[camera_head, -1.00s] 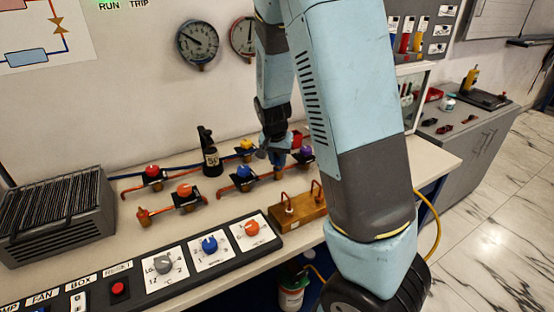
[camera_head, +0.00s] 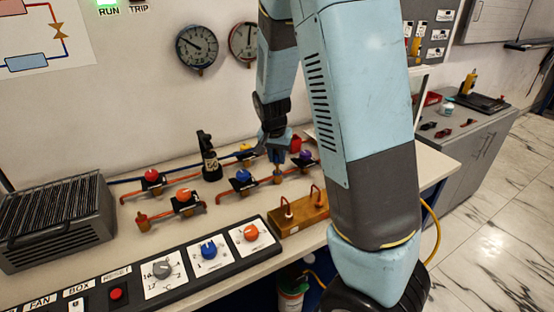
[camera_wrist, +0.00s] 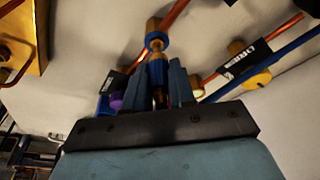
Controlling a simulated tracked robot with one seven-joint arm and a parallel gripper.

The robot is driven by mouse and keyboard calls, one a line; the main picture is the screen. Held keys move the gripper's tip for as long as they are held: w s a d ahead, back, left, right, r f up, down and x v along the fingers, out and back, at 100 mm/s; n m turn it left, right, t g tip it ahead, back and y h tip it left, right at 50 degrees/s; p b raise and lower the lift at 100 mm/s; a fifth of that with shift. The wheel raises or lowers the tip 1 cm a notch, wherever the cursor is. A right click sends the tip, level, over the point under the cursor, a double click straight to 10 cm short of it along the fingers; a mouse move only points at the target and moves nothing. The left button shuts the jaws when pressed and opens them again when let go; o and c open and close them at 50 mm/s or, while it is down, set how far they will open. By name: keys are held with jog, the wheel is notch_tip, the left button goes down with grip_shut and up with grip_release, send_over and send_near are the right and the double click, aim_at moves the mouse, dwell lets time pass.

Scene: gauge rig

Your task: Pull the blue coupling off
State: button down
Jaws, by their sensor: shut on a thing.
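My gripper (camera_head: 278,178) reaches down to the bench among the pipe fittings in the head view. In the wrist view its fingers (camera_wrist: 168,85) point up the picture and are closed around a fitting at the end of a copper pipe.
A blue-knobbed valve (camera_head: 243,177) stands left of my gripper, and a purple-knobbed valve (camera_head: 305,157) stands close on its right. A black bottle-like object (camera_head: 208,155) is behind. A brass block (camera_head: 298,215) with copper loops lies in front. Wall gauges (camera_head: 197,47) hang behind.

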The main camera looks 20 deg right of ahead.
jog(key=shift+r, duration=1.2)
